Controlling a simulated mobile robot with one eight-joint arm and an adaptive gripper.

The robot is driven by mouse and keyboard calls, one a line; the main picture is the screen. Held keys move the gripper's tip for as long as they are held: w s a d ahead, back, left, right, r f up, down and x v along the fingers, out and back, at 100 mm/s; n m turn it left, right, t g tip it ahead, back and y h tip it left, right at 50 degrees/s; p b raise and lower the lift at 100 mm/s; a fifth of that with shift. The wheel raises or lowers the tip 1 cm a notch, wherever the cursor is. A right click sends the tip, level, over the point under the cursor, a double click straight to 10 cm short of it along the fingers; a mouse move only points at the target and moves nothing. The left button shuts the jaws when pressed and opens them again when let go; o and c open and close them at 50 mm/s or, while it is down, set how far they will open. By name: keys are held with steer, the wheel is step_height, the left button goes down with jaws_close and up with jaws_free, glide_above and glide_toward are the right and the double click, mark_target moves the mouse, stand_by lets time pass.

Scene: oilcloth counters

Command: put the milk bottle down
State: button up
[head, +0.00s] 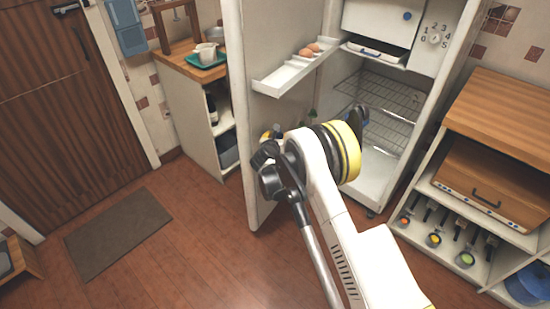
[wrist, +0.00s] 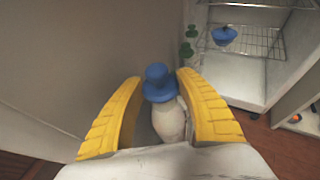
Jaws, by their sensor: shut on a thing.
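The milk bottle, a whitish bottle (wrist: 170,122) with a blue cap, stands out between the two yellow fingers of my gripper (wrist: 160,78) in the wrist view. The gripper is shut on it. Its lower part is hidden by the gripper body. The bottle is in front of the inner face of the open fridge door (wrist: 70,60). In the head view my arm hides the bottle, and I cannot tell what is under it.
The open fridge (head: 385,165) has wire racks (head: 385,95), with a blue pot (wrist: 224,36) on one. Green items (wrist: 187,48) are beside the door in the wrist view. A door shelf (head: 290,75) holds eggs.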

steer(key=shift+w+a, duration=0.15)
steer(key=shift+a, duration=0.15)
steer(key=shift+f, duration=0.2)
steer(key=f+b, duration=0.2)
steer(key=f, duration=0.3)
steer(key=f+b, duration=0.3)
steer(key=f, duration=0.3)
steer(key=shift+w+a+f, duration=0.15)
steer(key=shift+a+f, duration=0.05)
steer(key=shift+r, duration=0.15)
steer(key=o, duration=1.1)
